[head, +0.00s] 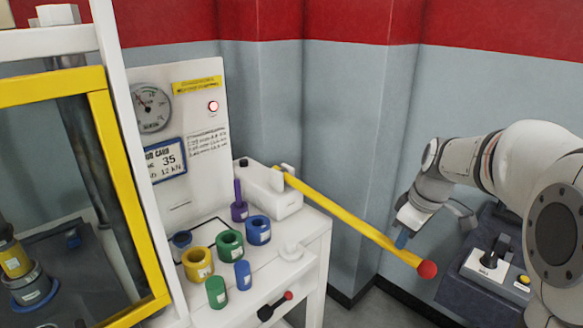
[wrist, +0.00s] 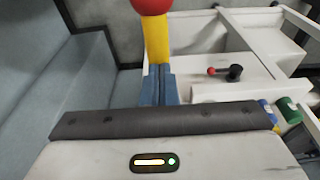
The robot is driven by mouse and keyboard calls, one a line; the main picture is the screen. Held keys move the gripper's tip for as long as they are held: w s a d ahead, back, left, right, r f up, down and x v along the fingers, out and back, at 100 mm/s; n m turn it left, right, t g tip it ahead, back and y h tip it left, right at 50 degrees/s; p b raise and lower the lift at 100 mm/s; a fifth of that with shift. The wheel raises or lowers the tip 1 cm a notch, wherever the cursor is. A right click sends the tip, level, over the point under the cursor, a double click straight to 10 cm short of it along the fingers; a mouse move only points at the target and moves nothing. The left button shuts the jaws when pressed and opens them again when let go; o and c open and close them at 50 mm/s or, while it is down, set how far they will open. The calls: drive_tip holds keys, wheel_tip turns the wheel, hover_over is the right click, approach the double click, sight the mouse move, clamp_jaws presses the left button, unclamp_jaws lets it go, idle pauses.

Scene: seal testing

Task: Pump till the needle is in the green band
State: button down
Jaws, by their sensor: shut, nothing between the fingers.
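The yellow pump lever (head: 345,219) slants down to the right from the white pump block (head: 268,192) and ends in a red ball (head: 427,269). My gripper (head: 402,240) has its blue fingers at the lever's outer part, short of the ball. In the wrist view the shut fingers (wrist: 158,85) overlap the yellow lever (wrist: 157,40), with the red ball (wrist: 150,4) beyond. I cannot tell whether they touch it. The round gauge (head: 151,108) is on the white panel; its needle and bands are too small to read surely.
Several coloured rings and plugs, including a yellow ring (head: 197,264), stand on the white bench. A black valve handle (head: 275,306) is at its front. A yellow-framed guard (head: 122,180) stands left.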

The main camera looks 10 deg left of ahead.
drive_tip(key=shift+f+b, duration=0.7)
drive_tip(key=shift+f, duration=0.2)
wheel_tip(320, 180, up, 13)
drive_tip(key=p, duration=0.9)
drive_tip(key=shift+w+a+r+p, duration=0.15)
drive_tip(key=shift+a+p, duration=0.05)
drive_tip(key=shift+p, duration=0.15)
drive_tip(key=s+d+r+p, duration=0.2)
drive_tip(key=d+r+p, duration=0.1)
drive_tip(key=r, duration=0.4)
drive_tip(key=shift+s+r+p, duration=0.15)
drive_tip(key=shift+r+p, duration=0.05)
drive_tip(key=shift+p, duration=0.55)
drive_tip(key=shift+d, duration=0.1)
idle(0.3)
